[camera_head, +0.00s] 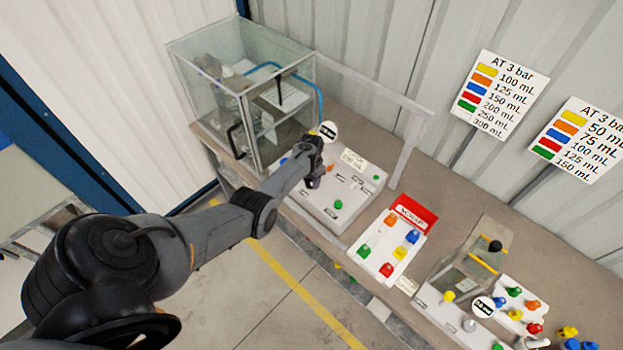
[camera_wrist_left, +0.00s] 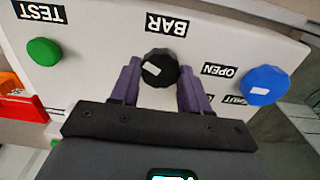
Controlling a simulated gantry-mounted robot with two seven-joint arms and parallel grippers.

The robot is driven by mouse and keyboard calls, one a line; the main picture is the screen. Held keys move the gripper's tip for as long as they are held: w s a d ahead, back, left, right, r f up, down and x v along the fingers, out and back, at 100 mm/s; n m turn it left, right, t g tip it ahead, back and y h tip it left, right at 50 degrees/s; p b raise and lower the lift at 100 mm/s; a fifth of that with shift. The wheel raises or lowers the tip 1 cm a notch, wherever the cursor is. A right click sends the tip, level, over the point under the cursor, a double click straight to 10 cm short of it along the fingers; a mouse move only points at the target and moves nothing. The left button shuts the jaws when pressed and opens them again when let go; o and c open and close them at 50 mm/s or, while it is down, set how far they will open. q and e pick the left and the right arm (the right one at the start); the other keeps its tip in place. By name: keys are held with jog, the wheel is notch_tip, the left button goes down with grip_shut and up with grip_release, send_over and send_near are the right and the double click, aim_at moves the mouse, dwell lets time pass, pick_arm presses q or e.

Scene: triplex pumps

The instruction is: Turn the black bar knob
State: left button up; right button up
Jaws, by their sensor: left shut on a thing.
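The black bar knob (camera_wrist_left: 160,68) sits on a white panel (camera_wrist_left: 100,35) under the BAR label in the left wrist view. It is round with a pale mark on its face. My left gripper (camera_wrist_left: 162,85) has its two purple fingers on either side of the knob and is shut on it. In the head view my left gripper (camera_head: 312,172) is over the left white panel (camera_head: 345,212), and the arm hides the knob there. My right gripper is not in view.
A blue knob (camera_wrist_left: 265,85) by the OPEN label is close beside my fingers; a green knob (camera_wrist_left: 43,52) is by TEST. A glass case (camera_head: 215,115) stands behind my gripper. More panels with coloured knobs (camera_head: 388,247) line the bench to the right.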

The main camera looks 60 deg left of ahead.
pick_arm(q)
jog(key=n, duration=0.6)
jog(key=shift+r+n, duration=0.1)
jog(key=shift+n, duration=0.2)
jog(key=n, duration=0.5)
jog(key=n+b, duration=0.1)
jog(key=n, duration=0.4)
jog(key=shift+n, duration=0.4)
jog(key=n+b, duration=0.2)
jog(key=n, duration=0.3)
jog(key=shift+s+n, duration=0.15)
jog(key=shift+n, duration=0.25)
jog(key=o, duration=1.1)
jog(key=shift+c, duration=0.2)
